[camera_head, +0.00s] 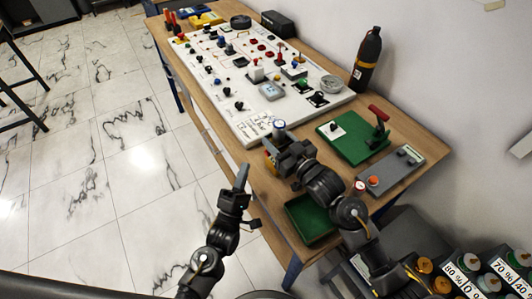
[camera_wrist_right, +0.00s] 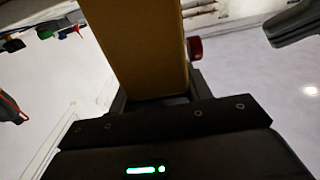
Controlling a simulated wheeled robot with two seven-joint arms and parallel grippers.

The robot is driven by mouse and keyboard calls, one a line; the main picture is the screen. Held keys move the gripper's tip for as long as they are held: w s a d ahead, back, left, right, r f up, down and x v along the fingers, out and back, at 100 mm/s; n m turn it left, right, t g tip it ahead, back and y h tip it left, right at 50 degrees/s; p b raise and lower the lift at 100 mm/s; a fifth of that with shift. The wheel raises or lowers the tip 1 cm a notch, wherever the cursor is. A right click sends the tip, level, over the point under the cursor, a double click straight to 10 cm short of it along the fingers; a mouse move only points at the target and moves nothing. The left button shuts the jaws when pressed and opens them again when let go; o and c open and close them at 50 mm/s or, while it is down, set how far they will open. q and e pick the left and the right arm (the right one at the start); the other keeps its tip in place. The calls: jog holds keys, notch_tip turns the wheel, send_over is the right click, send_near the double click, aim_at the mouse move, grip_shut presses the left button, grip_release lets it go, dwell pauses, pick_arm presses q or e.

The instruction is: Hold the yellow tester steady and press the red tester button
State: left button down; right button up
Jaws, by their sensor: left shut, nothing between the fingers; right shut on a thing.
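The yellow tester (camera_wrist_right: 138,45) is a dull yellow block held between my right gripper's fingers in the right wrist view. The red tester button (camera_wrist_right: 194,48) sticks out from its right side. In the head view a small part of the yellow tester (camera_head: 268,160) shows beside my right gripper (camera_head: 274,150), at the table's near edge; the rest is hidden by the gripper. My left gripper (camera_head: 241,177) is shut and empty, pointing up, off the table edge and below-left of the tester. A dark finger of my left gripper (camera_wrist_right: 296,22) shows at top right in the wrist view, apart from the button.
A white board (camera_head: 225,85) with several switches and knobs covers much of the table. A green board with a red handle (camera_head: 352,140), a grey box (camera_head: 390,170) and a green tray (camera_head: 310,222) are to the right. A dark bottle (camera_head: 367,60) stands by the wall. Open floor lies left.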

jog(key=o, duration=1.2)
